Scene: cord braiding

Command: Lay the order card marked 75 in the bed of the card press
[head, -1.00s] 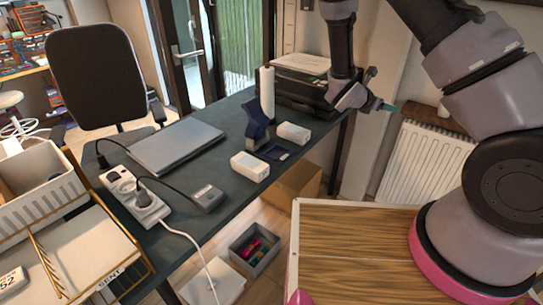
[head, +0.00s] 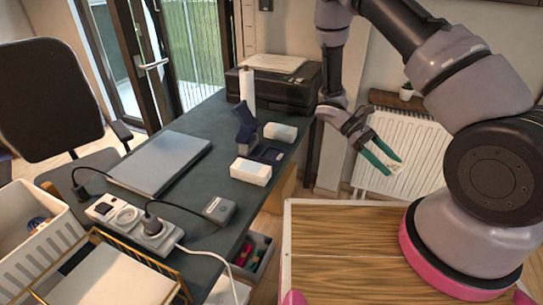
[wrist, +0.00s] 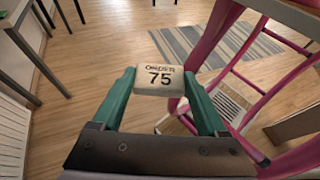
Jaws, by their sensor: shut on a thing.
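The order card (wrist: 160,78), a thick pale block marked "ORDER 75", is held between the teal fingertips of my gripper (wrist: 158,88), its print upright in the wrist view. In the head view my gripper (head: 388,158) is in the air right of the desk, in front of the radiator, fingers pointing down and right. A dark blue device with an upright part and a flat base (head: 268,153), apparently the card press, stands on the desk. My gripper is well apart from it. Bed details are too small to tell.
White boxes (head: 251,171) and (head: 281,131) flank the blue device. The desk also holds a closed laptop (head: 163,161), a power strip (head: 130,223) and a small grey box (head: 219,210).

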